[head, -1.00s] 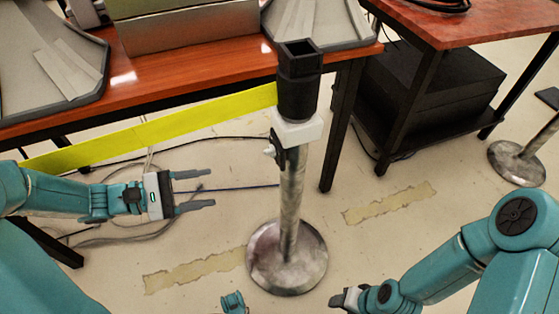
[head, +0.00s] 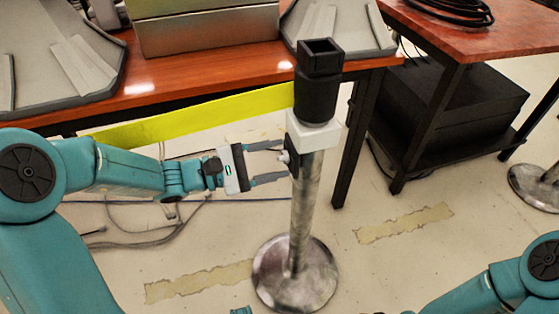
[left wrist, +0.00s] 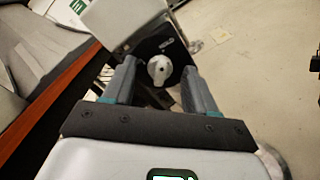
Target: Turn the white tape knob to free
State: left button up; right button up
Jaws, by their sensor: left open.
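The white tape knob (left wrist: 160,70) sits on a dark plate (left wrist: 163,48) in the left wrist view, between my left fingertips as seen from the wrist. In the head view the knob (head: 285,157) is small, at the left side of the post below the white collar (head: 314,133). My left gripper (head: 284,162) is open, its fingers pointing right at the knob, one to each side. I cannot tell whether they touch it. The yellow tape (head: 200,118) runs left from the black post head (head: 317,85).
The metal post (head: 304,205) stands on a round base (head: 294,274). A red-brown table (head: 190,85) with metal boxes is behind it. A second table (head: 500,40) with a black cabinet stands at right. Cables lie on the floor at left.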

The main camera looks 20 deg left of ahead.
pick_arm(q)
jog(key=shift+x, duration=0.75)
jog(key=c, duration=1.1)
jog(key=shift+o, duration=0.2)
